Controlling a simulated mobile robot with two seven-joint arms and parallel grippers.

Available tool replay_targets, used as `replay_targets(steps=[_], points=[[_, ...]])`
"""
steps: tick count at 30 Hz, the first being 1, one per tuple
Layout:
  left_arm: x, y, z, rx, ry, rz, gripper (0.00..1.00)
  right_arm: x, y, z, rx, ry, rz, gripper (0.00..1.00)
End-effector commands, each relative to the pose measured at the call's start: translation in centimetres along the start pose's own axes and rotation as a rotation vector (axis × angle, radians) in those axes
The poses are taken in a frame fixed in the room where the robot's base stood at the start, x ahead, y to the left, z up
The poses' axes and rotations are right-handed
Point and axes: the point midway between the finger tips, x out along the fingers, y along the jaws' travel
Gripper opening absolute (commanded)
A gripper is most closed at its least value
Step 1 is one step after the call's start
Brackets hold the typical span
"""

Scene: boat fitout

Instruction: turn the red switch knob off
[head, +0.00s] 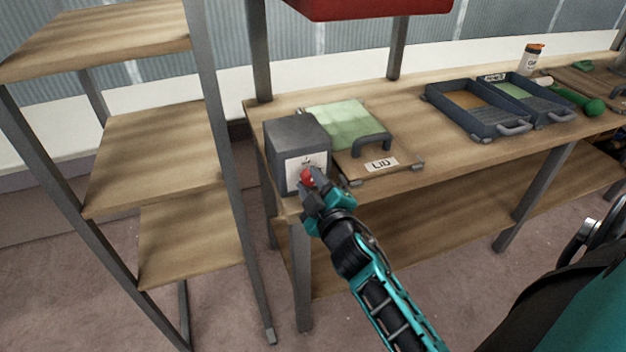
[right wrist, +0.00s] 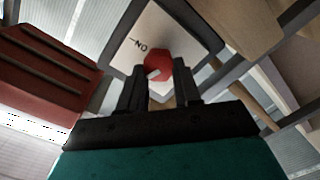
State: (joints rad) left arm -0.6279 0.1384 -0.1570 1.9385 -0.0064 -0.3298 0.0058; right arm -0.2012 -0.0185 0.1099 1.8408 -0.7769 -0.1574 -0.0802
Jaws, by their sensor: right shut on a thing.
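The red switch knob (head: 306,176) is on the white plate (head: 293,172) on the front of a grey box (head: 287,132) at the left end of the workbench. My right gripper (head: 313,183) is at the knob and shut on it. In the right wrist view the red knob (right wrist: 158,66) sits between the two dark fingers (right wrist: 160,80), with a pale mark on it. The plate (right wrist: 143,40) carries the letters "ON" beside the knob. The gripper partly hides the knob in the head view. My left gripper is not in view.
A board marked LID (head: 381,163) with a handle and a green sheet (head: 340,126) lie right of the box. Two blue trays (head: 433,98) stand farther right. A shelf rack (head: 150,140) stands to the left. A red object (head: 370,8) hangs above the bench.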

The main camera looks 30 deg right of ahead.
Motion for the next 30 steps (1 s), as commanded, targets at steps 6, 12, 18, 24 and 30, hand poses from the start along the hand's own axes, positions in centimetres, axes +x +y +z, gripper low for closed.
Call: replay_targets(steps=[6, 12, 18, 24, 30], points=[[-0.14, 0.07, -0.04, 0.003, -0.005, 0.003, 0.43, 0.04, -0.08, -0.11, -0.161, -0.005, 0.003, 0.02], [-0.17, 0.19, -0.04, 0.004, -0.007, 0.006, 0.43, 0.05, -0.16, -0.10, -0.263, -0.009, 0.005, 0.02], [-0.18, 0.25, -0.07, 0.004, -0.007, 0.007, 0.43, 0.05, -0.20, -0.10, -0.317, -0.011, 0.006, 0.02], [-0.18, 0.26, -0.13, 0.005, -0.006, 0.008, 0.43, 0.05, -0.21, -0.10, -0.334, -0.011, 0.007, 0.02], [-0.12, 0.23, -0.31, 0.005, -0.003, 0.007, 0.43, 0.05, -0.20, -0.10, -0.336, -0.012, 0.007, 0.02]])
